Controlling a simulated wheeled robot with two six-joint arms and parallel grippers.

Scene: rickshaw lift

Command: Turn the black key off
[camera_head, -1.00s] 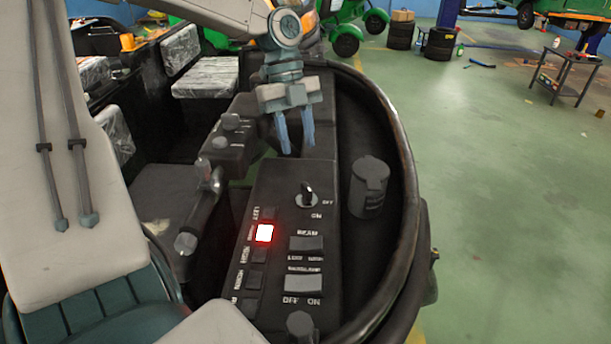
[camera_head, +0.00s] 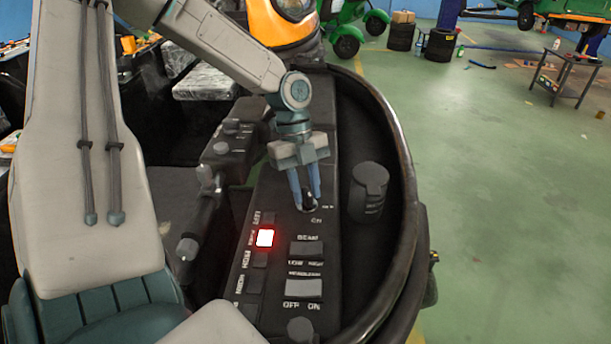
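The black key (camera_head: 309,203) stands in its round switch near the top of the dark control panel (camera_head: 272,285), by small ON and OFF marks. My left gripper (camera_head: 306,202) points down over it. Its two blue fingers are apart, with tips on either side of the key and partly hiding it. I cannot tell whether the fingers touch the key. My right gripper is not in view.
A lit red-rimmed button (camera_head: 265,238) and several rocker switches, including the beam switch (camera_head: 306,250), lie below the key. A dark cylinder (camera_head: 368,191) stands to the right, inside the curved black rim (camera_head: 411,235). A lever (camera_head: 200,215) stands to the left.

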